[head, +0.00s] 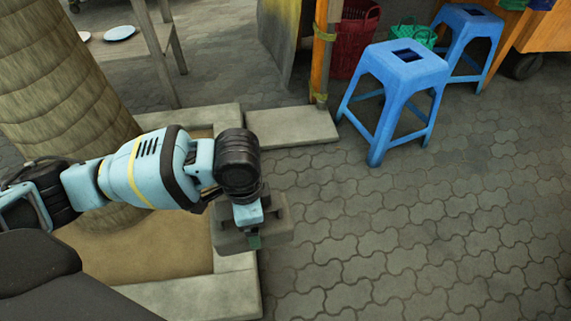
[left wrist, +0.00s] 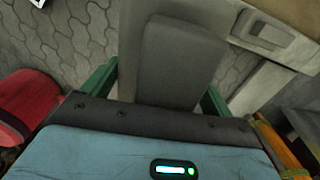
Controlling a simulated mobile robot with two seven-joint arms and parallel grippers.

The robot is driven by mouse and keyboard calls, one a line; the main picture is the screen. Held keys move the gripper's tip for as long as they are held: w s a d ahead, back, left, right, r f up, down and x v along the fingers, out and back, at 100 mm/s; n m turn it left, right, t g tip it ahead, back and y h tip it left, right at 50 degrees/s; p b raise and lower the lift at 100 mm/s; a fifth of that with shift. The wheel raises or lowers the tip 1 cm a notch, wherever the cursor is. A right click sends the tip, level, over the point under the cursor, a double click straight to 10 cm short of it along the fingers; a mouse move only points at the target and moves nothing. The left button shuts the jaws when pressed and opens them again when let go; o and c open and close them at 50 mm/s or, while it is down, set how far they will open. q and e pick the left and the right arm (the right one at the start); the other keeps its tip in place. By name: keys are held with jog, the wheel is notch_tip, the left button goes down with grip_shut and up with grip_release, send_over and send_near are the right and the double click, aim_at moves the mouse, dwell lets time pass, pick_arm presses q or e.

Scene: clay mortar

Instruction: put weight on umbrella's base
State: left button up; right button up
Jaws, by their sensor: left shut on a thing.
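A grey block-like weight (head: 278,230) is at my left gripper (head: 252,228) in the head view, above the corner of the sand bed's border. In the left wrist view the grey block (left wrist: 180,60) sits between the green fingers of my left gripper (left wrist: 160,90), which is shut on it. Its underside is hidden, so I cannot tell whether it touches anything below. I cannot clearly make out the umbrella or its base in either view. My right gripper is not in view.
A tree trunk (head: 60,90) stands in the sand bed (head: 150,255) with a concrete border (head: 225,292). A flat slab (head: 295,127) lies beside an orange post (head: 323,50). Blue stools (head: 405,65) and a red basket (head: 352,40) stand behind. Paving at right is clear.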

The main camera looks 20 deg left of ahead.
pick_arm(q)
jog(key=r+n, duration=0.3)
jog(key=r, duration=0.1)
jog(key=s+a+r+n, duration=0.1)
jog(key=r+n, duration=0.2)
jog(key=r, duration=0.2)
jog(key=s+r+n, duration=0.1)
jog(key=r+n, duration=0.2)
jog(key=r, duration=0.2)
jog(key=shift+a+r+n, duration=0.1)
jog(key=shift+a+n, duration=0.2)
jog(key=shift+a, duration=0.05)
jog(key=shift+s+a+r+n, duration=0.1)
jog(key=shift+s+r+n, duration=0.05)
jog(key=shift+r+n, duration=0.25)
jog(key=shift+s+a+r+n, duration=0.1)
jog(key=shift+s+r+n, duration=0.05)
jog(key=shift+r+n, duration=0.2)
jog(key=shift+w+d, duration=0.1)
